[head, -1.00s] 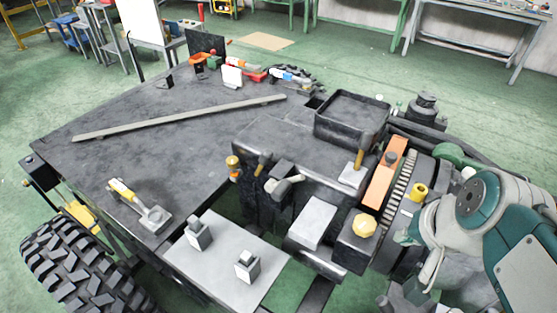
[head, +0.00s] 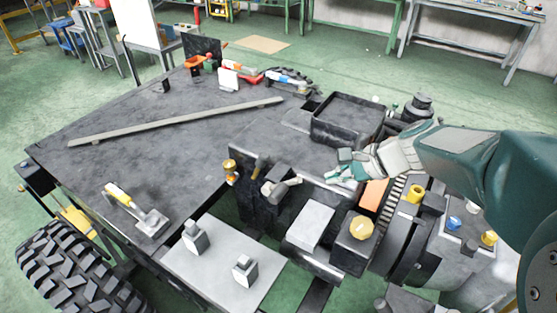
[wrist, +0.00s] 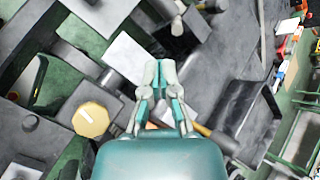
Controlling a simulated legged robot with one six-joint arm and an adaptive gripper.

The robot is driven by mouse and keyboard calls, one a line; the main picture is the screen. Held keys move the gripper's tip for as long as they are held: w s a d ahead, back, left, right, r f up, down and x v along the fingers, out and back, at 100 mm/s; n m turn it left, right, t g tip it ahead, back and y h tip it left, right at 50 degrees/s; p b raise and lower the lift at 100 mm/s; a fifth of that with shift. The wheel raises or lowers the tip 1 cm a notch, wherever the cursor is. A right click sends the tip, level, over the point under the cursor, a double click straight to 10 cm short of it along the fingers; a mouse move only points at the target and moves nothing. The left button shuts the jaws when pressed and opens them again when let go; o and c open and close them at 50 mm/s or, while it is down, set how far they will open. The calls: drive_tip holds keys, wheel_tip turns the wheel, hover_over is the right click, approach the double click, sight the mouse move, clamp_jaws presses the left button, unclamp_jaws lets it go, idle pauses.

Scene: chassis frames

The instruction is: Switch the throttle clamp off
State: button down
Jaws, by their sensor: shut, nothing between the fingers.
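No label marks the throttle clamp, so I cannot tell for sure which part it is. A dark block with a pale grey lever (head: 285,186) stands on the engine, left of my gripper (head: 336,174) in the head view. A pale lever end on a dark part (wrist: 178,25) shows beyond the fingertips in the wrist view, apart from them. My gripper is shut and empty above the engine; its fingers (wrist: 160,70) point toward that part. A yellow-handled clamp (head: 135,209) lies on the dark deck far to the left.
A yellow knob (head: 361,227) on a dark box and a pale grey block (head: 310,226) stand below my gripper. An orange block (head: 374,192) lies beside it, partly hidden. A black tray (head: 347,120) stands behind. A long bar (head: 180,120) lies on the deck.

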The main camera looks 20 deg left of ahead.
sight(277, 167)
drive_tip(key=w+a+f+m+y, duration=0.4)
drive_tip(key=w+a+f+m, duration=0.2)
drive_tip(key=w, duration=0.5)
drive_tip(key=shift+a+f+m+t, duration=0.4)
drive_tip(key=shift+f+m, duration=0.15)
drive_tip(key=shift+m, duration=0.25)
drive_tip(key=x, duration=1)
drive_tip(key=shift+r, duration=0.1)
drive_tip(key=shift+a, duration=0.1)
